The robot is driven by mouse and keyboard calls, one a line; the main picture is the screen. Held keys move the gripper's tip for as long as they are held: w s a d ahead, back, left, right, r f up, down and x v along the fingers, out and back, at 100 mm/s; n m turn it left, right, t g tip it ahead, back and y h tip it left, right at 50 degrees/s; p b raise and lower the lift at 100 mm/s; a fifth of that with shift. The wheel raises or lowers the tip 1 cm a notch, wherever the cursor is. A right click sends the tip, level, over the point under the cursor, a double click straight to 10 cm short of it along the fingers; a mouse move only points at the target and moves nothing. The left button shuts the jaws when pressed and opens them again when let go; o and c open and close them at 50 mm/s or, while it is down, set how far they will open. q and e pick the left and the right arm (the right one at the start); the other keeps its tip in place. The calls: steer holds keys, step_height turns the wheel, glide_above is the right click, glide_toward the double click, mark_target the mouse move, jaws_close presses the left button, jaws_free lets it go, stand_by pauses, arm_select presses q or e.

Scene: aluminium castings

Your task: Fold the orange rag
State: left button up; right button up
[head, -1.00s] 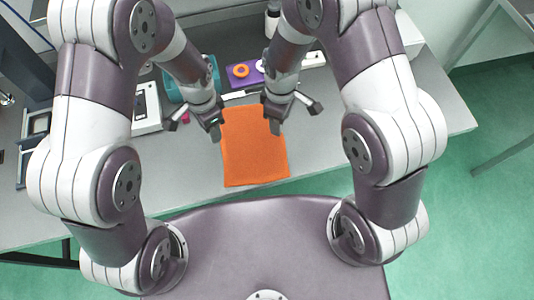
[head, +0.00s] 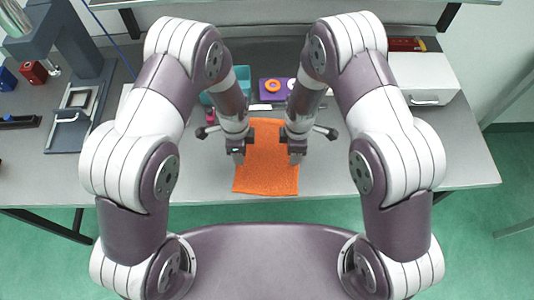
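The orange rag (head: 266,172) lies on the grey table in the middle, close to the table's front edge. It looks spread out, with its near edge slightly wavy. My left gripper (head: 238,158) is at the rag's left edge, pointing down. My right gripper (head: 295,158) is at the rag's right edge, also pointing down. The fingers of both are small and dark here, and I cannot tell whether they are open, shut or pinching the cloth. The arms and grippers hide parts of the rag's side edges.
Behind the rag are a teal bin (head: 243,77) and a purple block with an orange ring (head: 272,86). A white drawer box (head: 428,80) stands at the back right. A dark press stand (head: 75,100) is at the left. The table's right front is clear.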

arm_select(q)
steer(key=shift+s+d+f+b, duration=0.1)
steer(key=shift+s+f+b, duration=0.1)
steer(key=shift+b, duration=0.1)
steer(key=shift+c, duration=0.2)
arm_select(e)
steer(key=shift+s+d+f, duration=0.1)
steer(key=shift+s+f, duration=0.05)
steer(key=shift+f, duration=0.05)
steer(key=shift+c, duration=0.2)
arm_select(q)
jaws_close()
arm_select(e)
jaws_close()
arm_select(q)
steer(key=shift+r, duration=0.1)
arm_select(e)
steer(key=shift+r, duration=0.1)
